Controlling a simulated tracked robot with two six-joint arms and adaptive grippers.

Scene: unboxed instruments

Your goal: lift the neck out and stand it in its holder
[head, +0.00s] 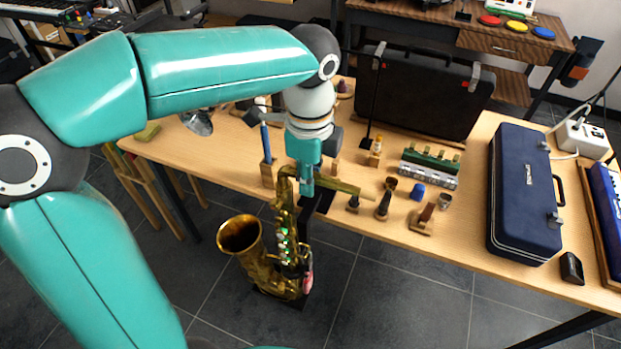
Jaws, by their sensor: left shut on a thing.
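A brass saxophone (268,268) stands upright on a dark stand in front of the table, its bell facing left. My left gripper (306,188) is over the top of the saxophone, at the table's front edge. It is shut on the brass neck (347,188), which reaches out to the right of the fingers over the table edge. The arm and gripper hide part of the neck, and I cannot tell whether its lower end is still in the saxophone body. I cannot tell which small wooden stand is the neck's holder. My right gripper is out of view.
The wooden table (400,238) holds small stands with mouthpiece-like parts, a blue cup (417,191), a green rack (431,158) and a navy case (522,195). A large black case (425,92) stands at the back. A wooden block (267,172) with a blue rod is left of my gripper.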

